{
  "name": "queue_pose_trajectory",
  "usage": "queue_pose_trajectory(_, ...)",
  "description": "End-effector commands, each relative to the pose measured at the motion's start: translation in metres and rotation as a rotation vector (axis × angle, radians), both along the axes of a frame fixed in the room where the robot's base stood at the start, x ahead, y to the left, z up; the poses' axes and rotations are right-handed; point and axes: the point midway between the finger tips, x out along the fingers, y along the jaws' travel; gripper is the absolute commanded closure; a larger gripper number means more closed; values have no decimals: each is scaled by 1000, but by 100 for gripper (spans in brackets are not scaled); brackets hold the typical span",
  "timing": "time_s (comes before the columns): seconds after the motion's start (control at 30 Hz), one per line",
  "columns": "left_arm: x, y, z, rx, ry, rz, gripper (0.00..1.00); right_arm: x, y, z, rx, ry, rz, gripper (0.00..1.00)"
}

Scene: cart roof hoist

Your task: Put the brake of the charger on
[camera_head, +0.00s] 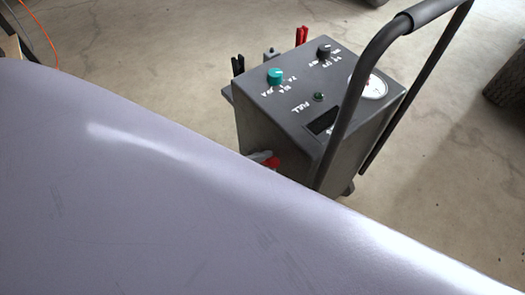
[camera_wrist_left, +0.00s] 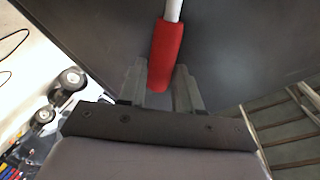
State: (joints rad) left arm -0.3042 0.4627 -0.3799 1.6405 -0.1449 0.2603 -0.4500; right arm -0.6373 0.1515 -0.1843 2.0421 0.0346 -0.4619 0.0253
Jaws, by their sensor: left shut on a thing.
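The charger (camera_head: 300,88) is a dark grey box on the floor in the head view, with knobs and a gauge on top and a tall bent handle (camera_head: 362,85). A small red part (camera_head: 271,162) shows low on its near side, partly hidden. In the left wrist view, the brake lever's red grip (camera_wrist_left: 166,55) sits on a pale rod against a dark grey panel. My left gripper (camera_wrist_left: 160,80) is shut on this grip, one finger on each side. My right gripper is not in view.
A large pale lavender surface (camera_head: 120,190) fills the lower left of the head view and hides what lies behind it. Red and black clamps stand at the charger's far edge. A tyre (camera_head: 508,78) is at the right. Small wheels (camera_wrist_left: 72,79) show in the wrist view.

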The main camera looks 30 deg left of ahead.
Motion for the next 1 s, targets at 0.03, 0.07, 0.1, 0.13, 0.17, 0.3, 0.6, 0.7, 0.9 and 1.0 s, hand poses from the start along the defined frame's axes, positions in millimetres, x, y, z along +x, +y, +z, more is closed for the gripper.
queue_pose_trajectory(0.03, -1, 0, -2, 12, 1, -3, 100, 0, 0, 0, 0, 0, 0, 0)
queue_pose_trajectory(0.07, -1, 0, -2, 12, 1, -3, 100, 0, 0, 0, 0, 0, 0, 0)
queue_pose_trajectory(0.1, -1, 0, -2, 12, 1, -3, 100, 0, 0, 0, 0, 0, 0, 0)
queue_pose_trajectory(0.13, -1, 0, -2, 12, 1, -3, 100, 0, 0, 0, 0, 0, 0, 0)
queue_pose_trajectory(0.17, -1, 0, -2, 12, 2, -4, 57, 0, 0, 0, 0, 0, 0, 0)
queue_pose_trajectory(0.3, -1, 0, -2, 9, 2, -3, 41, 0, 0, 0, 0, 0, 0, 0)
queue_pose_trajectory(0.6, -5, 2, 0, 6, 3, -2, 41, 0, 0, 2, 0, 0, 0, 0)
queue_pose_trajectory(0.7, -14, 7, 1, 6, 4, -2, 41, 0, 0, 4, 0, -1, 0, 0)
queue_pose_trajectory(0.9, -39, 21, 6, 6, 4, -2, 41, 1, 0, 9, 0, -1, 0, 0)
queue_pose_trajectory(1.0, -50, 27, 7, 7, 6, -3, 41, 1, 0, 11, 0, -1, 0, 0)
